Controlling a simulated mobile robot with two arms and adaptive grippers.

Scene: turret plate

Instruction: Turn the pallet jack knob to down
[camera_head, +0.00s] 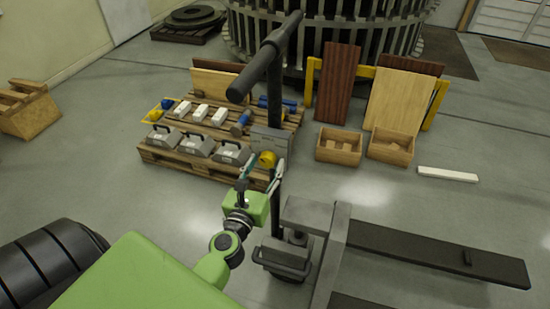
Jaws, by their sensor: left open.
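The pallet jack has a dark T-shaped handle (265,55) standing on a black column, with a grey body (318,217) and long dark forks (430,250) reaching right. My left gripper (265,167) is beside the lower column, on its left, with its fingers apart and pointing up the picture. A small rounded yellow thing (267,158) shows between the fingertips; I cannot tell whether it belongs to the jack or lies on the pallet behind, or whether the fingers touch it. I cannot clearly make out the knob. My right gripper is out of view.
A wooden pallet (205,168) holding grey cases, white boxes and blue and yellow items stands just behind the gripper. Two wooden crates (339,146) (391,147), leaning boards (337,85) and a white bar (447,174) are to the right.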

